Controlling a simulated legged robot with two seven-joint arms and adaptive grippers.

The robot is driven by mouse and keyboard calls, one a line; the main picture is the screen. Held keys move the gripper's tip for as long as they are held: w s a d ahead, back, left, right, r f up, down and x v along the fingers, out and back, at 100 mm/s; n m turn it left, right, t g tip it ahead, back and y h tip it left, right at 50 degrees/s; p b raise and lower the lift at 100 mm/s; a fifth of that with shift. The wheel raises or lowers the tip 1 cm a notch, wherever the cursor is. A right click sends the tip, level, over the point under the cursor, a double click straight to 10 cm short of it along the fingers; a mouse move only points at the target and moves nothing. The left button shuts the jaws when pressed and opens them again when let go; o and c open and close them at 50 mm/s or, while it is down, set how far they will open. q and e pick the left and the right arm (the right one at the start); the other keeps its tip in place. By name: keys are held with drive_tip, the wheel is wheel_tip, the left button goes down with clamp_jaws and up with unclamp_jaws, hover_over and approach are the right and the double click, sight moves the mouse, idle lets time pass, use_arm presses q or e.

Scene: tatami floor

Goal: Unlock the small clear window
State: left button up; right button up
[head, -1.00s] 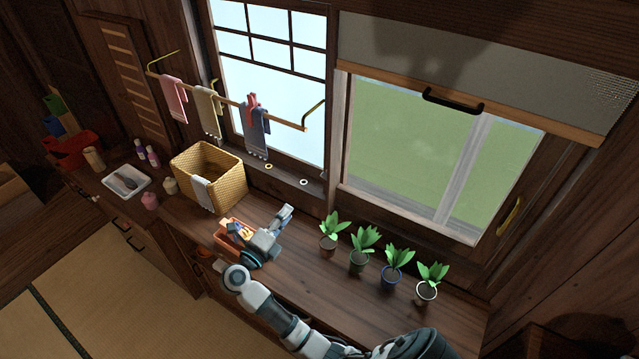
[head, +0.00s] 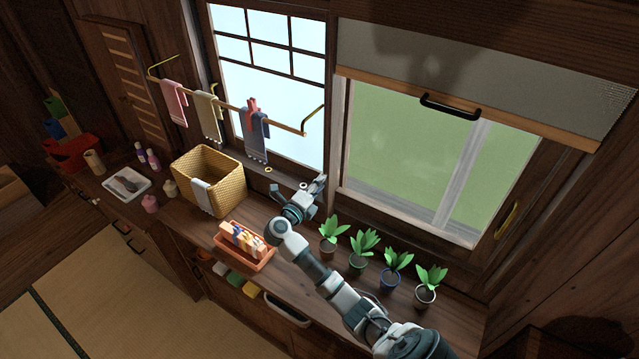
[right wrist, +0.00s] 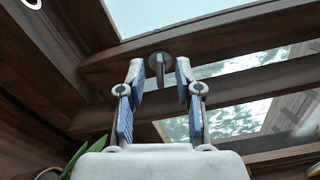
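Two windows are in the wall: a pale, barred one (head: 270,100) on the left and a clear one (head: 410,150) on the right with green outside. I cannot tell which is the small clear window. A pale ring (head: 303,185) and a gold ring (head: 268,169) show at the left window's sill. My right gripper (head: 300,189) is open beside the pale ring. In the right wrist view, a grey round-based peg (right wrist: 159,65) on a dark wood rail appears between the open fingertips (right wrist: 160,72), with gaps at both sides. Contact is not visible. My left gripper is not in view.
Several potted plants (head: 363,252) stand on the counter right of my right gripper. An orange tray (head: 258,263) and a wicker basket (head: 215,178) stand left of it. A towel rail (head: 235,105) hangs above. A brass handle (head: 508,218) is at far right.

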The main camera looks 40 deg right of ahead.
drive_tip(key=shift+d+f, duration=0.25)
drive_tip(key=shift+d, duration=0.65)
clamp_jaws()
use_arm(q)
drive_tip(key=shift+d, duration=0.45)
use_arm(e)
drive_tip(key=shift+a, duration=0.2)
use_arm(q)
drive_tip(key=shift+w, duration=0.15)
use_arm(e)
drive_tip(key=shift+f, duration=0.1)
